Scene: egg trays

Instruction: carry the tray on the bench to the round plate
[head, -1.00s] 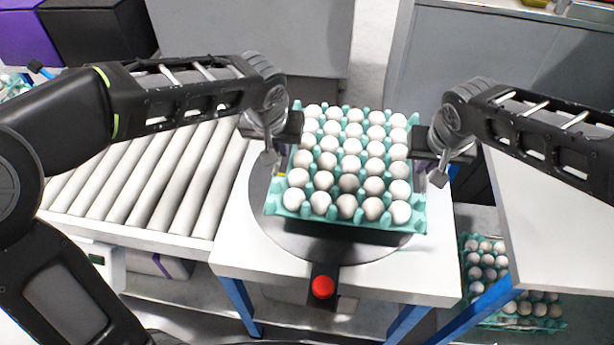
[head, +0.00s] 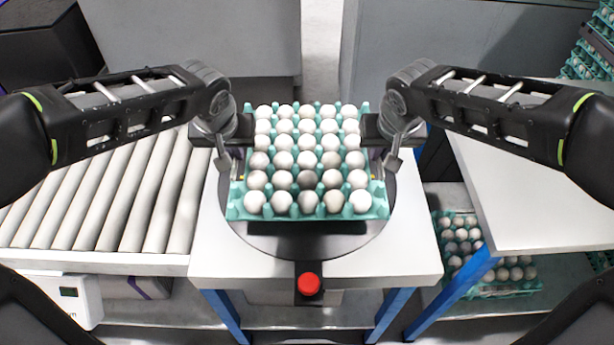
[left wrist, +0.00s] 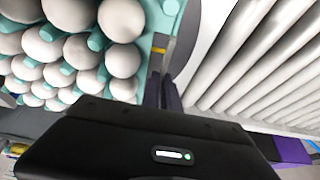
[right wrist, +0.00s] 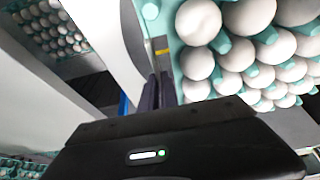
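The turquoise tray (head: 236,213), filled with white and a few darker eggs, is level over the dark round plate (head: 345,243). A dark gap or shadow shows under its front edge; whether it touches the plate I cannot tell. My left gripper (head: 236,165) is at the tray's left side, and my right gripper (head: 377,165) is at its right side. In the left wrist view the fingers (left wrist: 166,88) are close together at the tray's edge. The right wrist view shows the same for the right fingers (right wrist: 158,88). Both appear shut on the tray's rim.
The plate is on a white table (head: 215,255) with a red button (head: 308,283) in front. A roller conveyor (head: 100,190) adjoins on the left. A white bench (head: 520,200) stands right. More egg trays (head: 490,288) are low beneath it, and others are stacked at the far right.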

